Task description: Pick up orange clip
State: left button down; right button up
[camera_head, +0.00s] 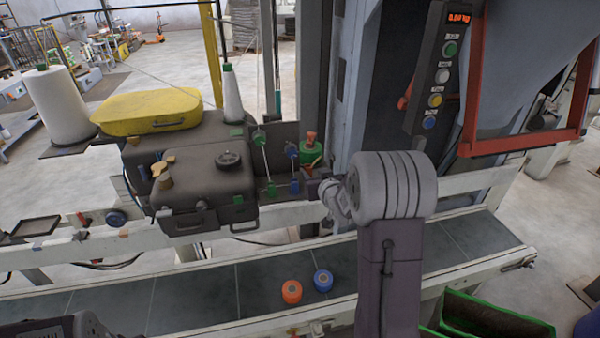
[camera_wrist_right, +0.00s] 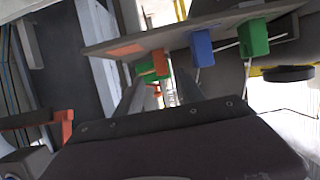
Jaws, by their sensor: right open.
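An orange block (camera_wrist_right: 160,62), which looks like the orange clip, shows in the right wrist view at the end of a row with a blue clip (camera_wrist_right: 202,48) and a green clip (camera_wrist_right: 253,38). It appears ahead of my right gripper's spread fingers (camera_wrist_right: 158,92), which are open; I cannot tell whether they touch it. An orange piece (camera_head: 311,136) stands above a green spool there. The gripper partly hides that area.
A dark machine (camera_head: 200,180) with a yellow cover (camera_head: 150,109) stands left of the panel. A conveyor belt (camera_head: 190,300) runs below, carrying an orange round piece (camera_head: 292,291) and a blue one (camera_head: 323,280). A button column (camera_head: 440,75) and red frame (camera_head: 523,143) are at right.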

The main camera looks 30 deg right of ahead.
aim_at(309, 171)
jog(key=shift+x, duration=1.25)
jog(key=shift+w+d, duration=0.1)
jog(key=shift+w+f+p, duration=0.1)
jog(key=shift+w+p, duration=0.05)
jog(key=shift+p, duration=0.25)
jog(key=x, duration=0.1)
jog(key=p+x, duration=0.1)
jog(key=x, duration=0.2)
jog(key=shift+w+f, duration=0.35)
jog(key=shift+f, duration=0.1)
jog(key=shift+s, duration=0.1)
jog(key=c, duration=0.8)
grip_shut()
